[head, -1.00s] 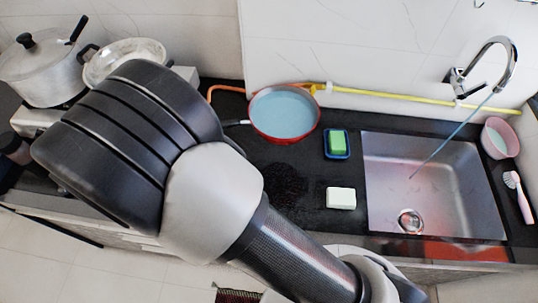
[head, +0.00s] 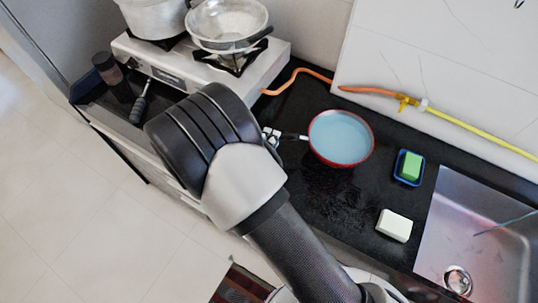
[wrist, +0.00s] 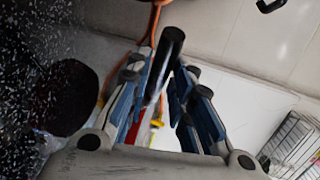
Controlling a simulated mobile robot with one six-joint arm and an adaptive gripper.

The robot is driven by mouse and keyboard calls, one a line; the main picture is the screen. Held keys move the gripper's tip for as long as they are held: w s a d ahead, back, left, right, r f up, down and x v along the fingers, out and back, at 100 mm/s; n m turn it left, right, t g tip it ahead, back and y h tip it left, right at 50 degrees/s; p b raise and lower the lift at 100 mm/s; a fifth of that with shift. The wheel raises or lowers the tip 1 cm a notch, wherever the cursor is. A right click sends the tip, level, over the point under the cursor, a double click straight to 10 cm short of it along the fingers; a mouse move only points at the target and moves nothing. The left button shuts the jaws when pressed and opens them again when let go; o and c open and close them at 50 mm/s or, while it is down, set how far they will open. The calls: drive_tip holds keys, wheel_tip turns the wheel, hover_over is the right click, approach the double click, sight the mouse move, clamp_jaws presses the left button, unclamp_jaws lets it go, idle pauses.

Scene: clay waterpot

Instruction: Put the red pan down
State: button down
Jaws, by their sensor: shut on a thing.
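The red pan (head: 371,150) has a red rim and a pale blue inside, and looks level over the black counter in the head view. I cannot tell whether its base touches the counter. Its handle points left into my gripper (head: 272,136), which is mostly hidden behind my arm. In the wrist view, my gripper's blue-grey fingers (wrist: 167,75) are closed around the dark handle (wrist: 173,38).
The stove (head: 170,66) with a pot (head: 152,18) and a metal pan (head: 228,20) is at the upper left. A hose (head: 460,122) runs behind.

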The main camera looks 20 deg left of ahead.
drive_tip(key=shift+f+b, duration=0.9)
drive_tip(key=shift+f, duration=2.1)
drive_tip(key=shift+f, duration=0.2)
drive_tip(key=c, duration=1.4)
unclamp_jaws()
drive_tip(key=shift+r, duration=0.15)
drive_tip(key=shift+s+r, duration=0.1)
drive_tip(key=shift+s, duration=0.25)
drive_tip(key=p+v, duration=0.2)
drive_tip(key=v, duration=0.9)
drive_tip(key=shift+s+p, duration=0.2)
drive_tip(key=shift+p, duration=0.2)
